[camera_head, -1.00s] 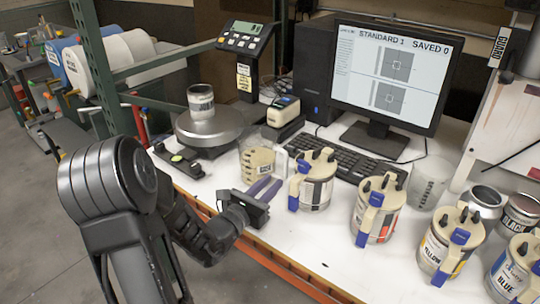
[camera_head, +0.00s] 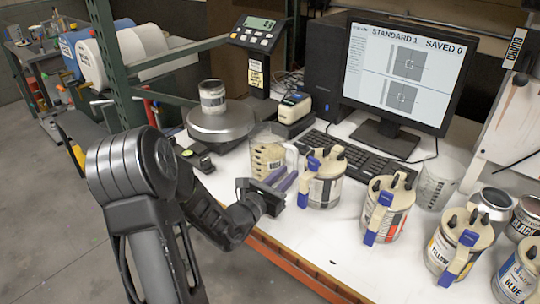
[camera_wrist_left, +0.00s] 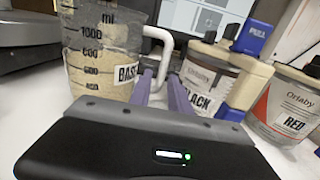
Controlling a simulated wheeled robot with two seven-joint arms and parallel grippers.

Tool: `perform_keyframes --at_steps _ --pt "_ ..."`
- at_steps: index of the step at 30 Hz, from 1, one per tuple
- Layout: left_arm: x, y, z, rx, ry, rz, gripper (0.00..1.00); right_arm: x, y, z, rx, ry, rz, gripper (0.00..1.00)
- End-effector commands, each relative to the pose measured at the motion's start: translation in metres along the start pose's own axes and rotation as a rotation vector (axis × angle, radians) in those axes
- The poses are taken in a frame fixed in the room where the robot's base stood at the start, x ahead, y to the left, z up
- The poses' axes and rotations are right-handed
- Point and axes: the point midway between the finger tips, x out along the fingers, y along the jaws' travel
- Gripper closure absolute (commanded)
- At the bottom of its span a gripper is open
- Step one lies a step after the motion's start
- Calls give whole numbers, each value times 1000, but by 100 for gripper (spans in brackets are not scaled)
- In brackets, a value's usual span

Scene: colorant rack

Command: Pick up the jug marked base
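The jug marked BASE (camera_head: 266,157) is a clear measuring jug with cream contents and a white handle on its right. It stands upright on the white bench. In the left wrist view the jug (camera_wrist_left: 97,60) fills the upper left, with its BASE label and scale marks facing me. My left gripper (camera_head: 286,179) is low in front of the handle, its two purple fingers apart and pointing at it. In the left wrist view the handle comes down between the fingertips of the gripper (camera_wrist_left: 160,78); contact cannot be told. My right gripper is not in view.
The BLACK can (camera_head: 322,184) stands close to the right of the fingers, with the RED can (camera_head: 386,212) beyond it. A scale (camera_head: 220,122) carrying a can (camera_head: 212,96) is behind left. A keyboard (camera_head: 352,155) lies behind. The bench's orange front edge (camera_head: 290,268) is near.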

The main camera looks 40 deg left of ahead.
Motion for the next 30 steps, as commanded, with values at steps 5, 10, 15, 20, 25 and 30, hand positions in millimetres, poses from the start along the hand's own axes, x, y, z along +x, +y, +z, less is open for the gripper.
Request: perform_keyframes --at_steps 5,10,15,20,25,30 --pt "24 -3 4 -3 1 -2 77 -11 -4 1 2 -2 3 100" --pt "45 -4 2 -1 1 -2 77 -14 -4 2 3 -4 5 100" --pt "47 -3 1 0 0 0 77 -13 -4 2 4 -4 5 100" --pt "47 -3 1 0 0 0 77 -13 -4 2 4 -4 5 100" --pt "47 -3 1 0 0 0 77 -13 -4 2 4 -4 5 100" --pt "47 -3 1 0 0 0 80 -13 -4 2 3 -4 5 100"
